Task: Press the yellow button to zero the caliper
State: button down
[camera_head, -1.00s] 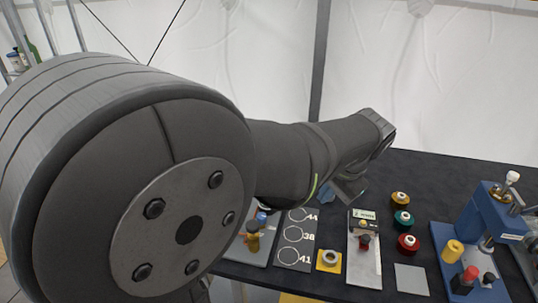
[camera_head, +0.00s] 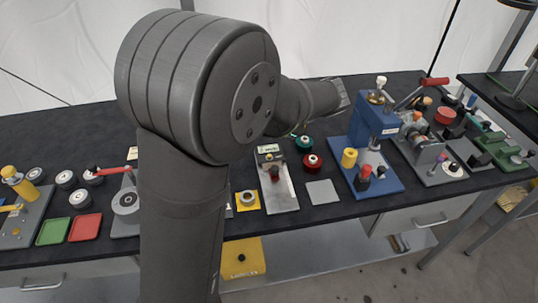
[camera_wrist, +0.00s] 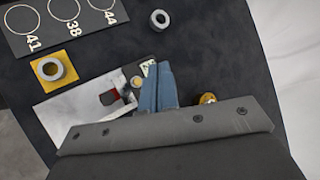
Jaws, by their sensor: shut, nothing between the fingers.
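The caliper unit is a pale metal plate (camera_head: 283,196) on the dark table, with a small labelled display (camera_head: 268,149) at its far end and a red-and-black slider (camera_head: 275,173). A small yellow button (camera_head: 269,157) sits just below the display. In the wrist view the plate (camera_wrist: 75,115) lies left of my gripper, and the yellow button (camera_wrist: 137,81) shows close beside the fingers. My gripper (camera_wrist: 158,72) has blue fingers, shut together and empty, partly covering the display end. Whether they touch anything I cannot tell. In the head view my arm hides the fingers.
A yellow block with a grey ring (camera_head: 247,199) is left of the plate. A card with numbered circles (camera_wrist: 65,20) shows in the wrist view.

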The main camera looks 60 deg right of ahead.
jog(key=shift+f, duration=4.45)
jog(key=shift+f, duration=0.1)
jog(key=shift+f, duration=0.3)
jog(key=shift+f, duration=0.35)
jog(key=shift+r, duration=0.8)
jog(key=shift+r, duration=0.15)
jog(key=shift+r, duration=2.35)
